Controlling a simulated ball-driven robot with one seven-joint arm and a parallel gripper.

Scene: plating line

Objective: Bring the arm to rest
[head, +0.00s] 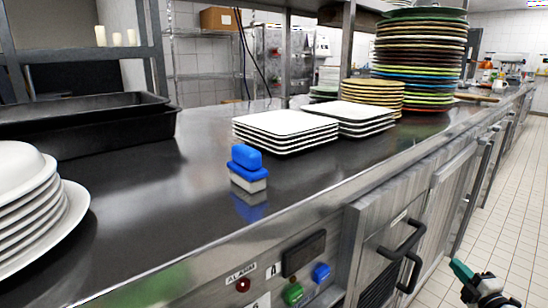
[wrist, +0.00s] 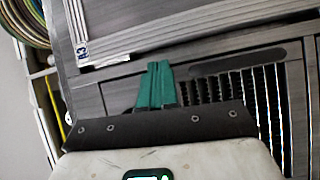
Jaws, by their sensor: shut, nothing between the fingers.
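My gripper (head: 460,268) shows at the bottom right of the head view, over the tiled floor in front of the counter. Its teal fingers are together and hold nothing. In the wrist view the fingers (wrist: 155,84) also show pressed side by side, in front of a cabinet front with a dark slatted vent. The rest of my arm is mostly out of view.
A steel counter (head: 190,197) runs along the left. It bears a blue and white block (head: 248,168), square white plates (head: 285,130), a tall stack of coloured plates (head: 420,55), round white plates (head: 30,200) and black trays (head: 85,125). Tiled floor (head: 505,200) at right is clear.

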